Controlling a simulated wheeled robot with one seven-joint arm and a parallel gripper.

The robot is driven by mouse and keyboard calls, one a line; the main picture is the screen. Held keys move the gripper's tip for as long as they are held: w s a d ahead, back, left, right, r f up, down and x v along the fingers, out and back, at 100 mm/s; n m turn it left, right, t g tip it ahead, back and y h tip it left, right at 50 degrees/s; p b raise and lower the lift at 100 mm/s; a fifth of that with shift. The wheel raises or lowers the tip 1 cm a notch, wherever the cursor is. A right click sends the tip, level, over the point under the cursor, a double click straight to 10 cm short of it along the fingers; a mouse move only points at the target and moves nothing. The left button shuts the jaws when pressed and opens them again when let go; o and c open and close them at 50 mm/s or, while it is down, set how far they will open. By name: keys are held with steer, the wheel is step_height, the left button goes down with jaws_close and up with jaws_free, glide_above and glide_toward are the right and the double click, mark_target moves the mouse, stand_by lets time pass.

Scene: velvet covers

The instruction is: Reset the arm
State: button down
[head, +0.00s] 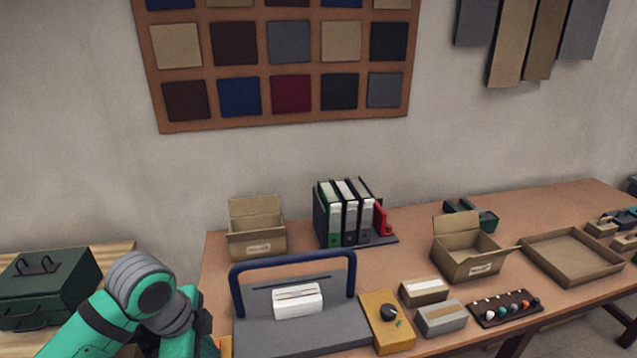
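My arm, green with grey joints, shows at the lower left in the head view, in front of the left end of the table (410,266). It is bent, with a grey joint uppermost. Its lower part runs out of the bottom of the picture. My gripper's fingers cannot be made out, so I cannot tell whether it is open, shut or holding anything.
A dark green toolbox (45,285) stands left of my arm. A grey device with a blue handle (300,325) is close on the right. A yellow box (387,322), open cartons (257,235), binders (347,215) and a shallow tray (570,257) occupy the table.

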steer(key=w+d+r+n+t+h, duration=0.25)
steer(key=w+d+t, duration=0.2)
steer(key=d, duration=0.45)
steer(key=w+d+r+n+t+h, duration=0.25)
steer(key=w+d+t, duration=0.2)
steer(key=d, duration=0.55)
steer(key=w+d+r+n+t+h, duration=0.25)
steer(key=w+d+h, duration=0.2)
steer(key=d, duration=0.45)
steer(key=s+a+f+n+t+y, duration=0.1)
steer(key=s+f+n+t+y, duration=0.3)
steer(key=s+f+n+y, duration=1.1)
steer(key=s+a+f+m+h, duration=0.1)
steer(key=s+a+f+m, duration=0.1)
steer(key=s, duration=0.7)
steer(key=s+a+f+m+g+h, duration=0.1)
steer(key=s+f, duration=0.3)
steer(key=s, duration=0.4)
steer(key=s+a+f+m+g+h, duration=0.1)
steer(key=s+a+f+m+h, duration=0.1)
steer(key=s, duration=0.7)
steer(key=shift+s+a+f+m, duration=0.3)
steer(key=shift+a+f+m, duration=0.2)
steer(key=shift+m, duration=0.35)
